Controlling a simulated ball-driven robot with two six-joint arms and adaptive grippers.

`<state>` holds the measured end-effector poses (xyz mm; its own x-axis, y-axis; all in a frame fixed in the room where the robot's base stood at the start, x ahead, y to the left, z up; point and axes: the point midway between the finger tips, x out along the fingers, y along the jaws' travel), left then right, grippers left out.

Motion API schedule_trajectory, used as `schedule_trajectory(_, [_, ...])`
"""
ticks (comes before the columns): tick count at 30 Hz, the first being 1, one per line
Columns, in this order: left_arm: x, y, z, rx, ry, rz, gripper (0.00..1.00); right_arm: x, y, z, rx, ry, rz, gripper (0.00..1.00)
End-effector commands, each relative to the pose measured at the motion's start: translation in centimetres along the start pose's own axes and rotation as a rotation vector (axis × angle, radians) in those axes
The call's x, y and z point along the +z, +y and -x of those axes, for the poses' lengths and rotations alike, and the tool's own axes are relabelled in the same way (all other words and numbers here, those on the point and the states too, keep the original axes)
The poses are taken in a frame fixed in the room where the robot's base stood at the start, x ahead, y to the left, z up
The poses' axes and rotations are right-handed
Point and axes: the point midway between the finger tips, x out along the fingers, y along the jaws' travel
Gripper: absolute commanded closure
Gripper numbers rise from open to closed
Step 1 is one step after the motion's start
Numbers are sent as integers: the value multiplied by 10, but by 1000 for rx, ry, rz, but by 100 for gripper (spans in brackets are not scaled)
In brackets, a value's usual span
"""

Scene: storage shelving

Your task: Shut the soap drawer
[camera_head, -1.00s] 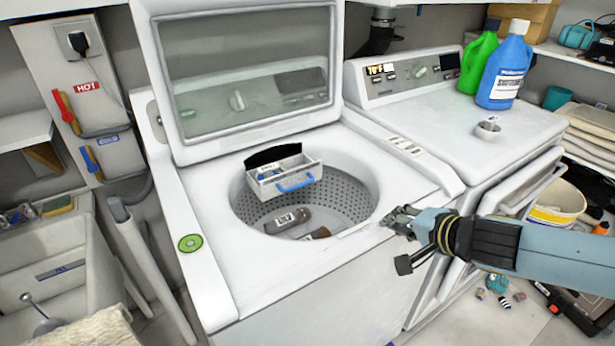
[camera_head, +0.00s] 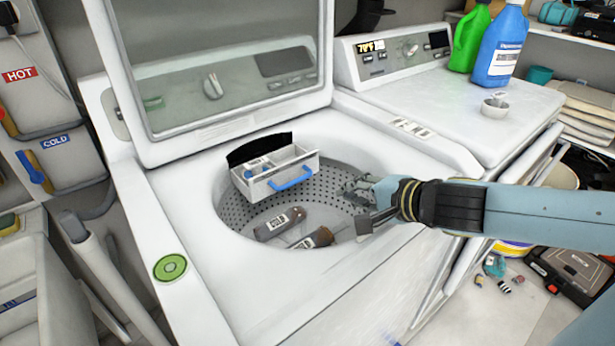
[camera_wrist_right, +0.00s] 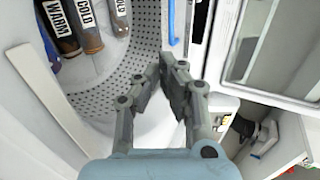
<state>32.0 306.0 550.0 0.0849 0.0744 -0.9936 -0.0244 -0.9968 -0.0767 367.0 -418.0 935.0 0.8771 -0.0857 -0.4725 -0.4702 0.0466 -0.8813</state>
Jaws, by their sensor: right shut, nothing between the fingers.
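The soap drawer (camera_head: 262,188) is a white open box with a blue handle (camera_head: 290,181). It stands pulled out from its dark slot (camera_head: 258,149) over the washer tub, with small items inside. My right gripper (camera_head: 357,190) is over the tub's right side, right of the drawer and apart from the handle. In the right wrist view, the gripper (camera_wrist_right: 171,62) is shut and empty, and the blue handle (camera_wrist_right: 173,22) shows just beyond the fingertips. My left gripper is out of view.
The washer lid (camera_head: 215,75) stands raised behind the tub. Dark bottles (camera_head: 280,223) lie in the perforated tub (camera_head: 240,208). The dryer (camera_head: 440,95) is at the right, with a green bottle (camera_head: 470,40) and a blue bottle (camera_head: 500,48) on top.

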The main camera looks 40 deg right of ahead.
Motion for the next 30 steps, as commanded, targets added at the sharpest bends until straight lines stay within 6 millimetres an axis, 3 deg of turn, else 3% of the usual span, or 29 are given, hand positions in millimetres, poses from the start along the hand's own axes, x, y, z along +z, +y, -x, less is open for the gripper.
schedule_trajectory(5, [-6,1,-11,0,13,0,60,0,0,-27,-4,1,-5,100])
schedule_trajectory(18, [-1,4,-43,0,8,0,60,0,-4,-114,-3,0,-3,100])
schedule_trajectory(24, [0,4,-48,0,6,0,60,0,-10,-131,-1,0,0,100])
schedule_trajectory(30, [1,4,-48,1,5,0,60,1,-12,-134,-1,-1,0,100])
